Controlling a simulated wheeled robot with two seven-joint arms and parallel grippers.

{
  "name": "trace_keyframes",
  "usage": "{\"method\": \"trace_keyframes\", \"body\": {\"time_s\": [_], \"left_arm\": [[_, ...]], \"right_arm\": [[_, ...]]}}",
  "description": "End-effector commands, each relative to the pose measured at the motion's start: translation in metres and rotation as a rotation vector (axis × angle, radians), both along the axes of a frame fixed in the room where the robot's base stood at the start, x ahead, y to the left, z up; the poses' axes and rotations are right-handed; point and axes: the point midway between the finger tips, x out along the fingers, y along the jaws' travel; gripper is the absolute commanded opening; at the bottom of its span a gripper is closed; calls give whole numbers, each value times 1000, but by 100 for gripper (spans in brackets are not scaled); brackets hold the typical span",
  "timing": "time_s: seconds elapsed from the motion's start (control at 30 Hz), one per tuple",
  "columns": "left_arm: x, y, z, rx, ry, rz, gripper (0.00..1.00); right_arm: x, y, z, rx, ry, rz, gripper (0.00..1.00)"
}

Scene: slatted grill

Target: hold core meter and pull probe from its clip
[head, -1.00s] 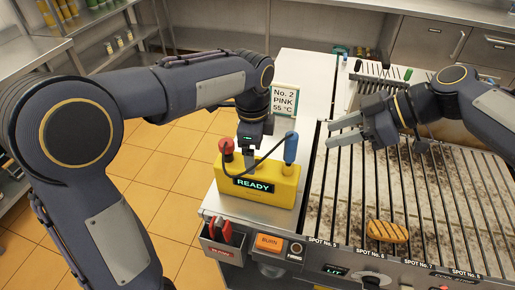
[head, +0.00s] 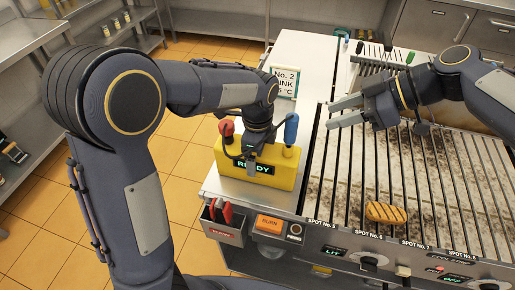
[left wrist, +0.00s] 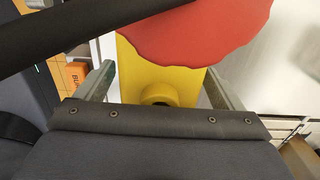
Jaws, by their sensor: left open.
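The yellow core meter (head: 283,172) stands upright on the pale counter left of the grill, its READY display partly covered by my left gripper. A red knob (head: 226,128) tops its left end. The blue-handled probe (head: 291,128) stands upright at its right end, and a black cable shows at the red end. My left gripper (head: 251,163) points down at the meter, open. In the left wrist view the yellow body (left wrist: 185,82) shows between the spread fingers; I cannot tell whether they touch it. My right gripper (head: 338,113) is open and empty above the grill.
A sign (head: 285,82) reading No. 2 PINK stands behind the meter. A browned piece of food (head: 388,213) lies on the slatted grill (head: 345,185). A holder with red-handled tools (head: 222,214) and an orange BURN button (head: 268,224) sit at the front.

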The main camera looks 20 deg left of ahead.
Motion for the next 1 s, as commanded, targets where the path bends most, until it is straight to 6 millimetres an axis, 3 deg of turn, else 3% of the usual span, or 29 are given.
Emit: {"method": "trace_keyframes", "body": {"time_s": [0.07,0.57,0.6,0.8,1.0], "left_arm": [[0,0,0,0,0,0,88],[0,0,0,0,0,0,22],[0,0,0,0,0,0,61],[0,0,0,0,0,1,36],[0,0,1,0,0,1,36]], "right_arm": [[0,0,0,0,0,0,36],[0,0,0,0,0,0,36],[0,0,0,0,0,0,36],[0,0,0,0,0,0,36],[0,0,0,0,0,0,36]]}}
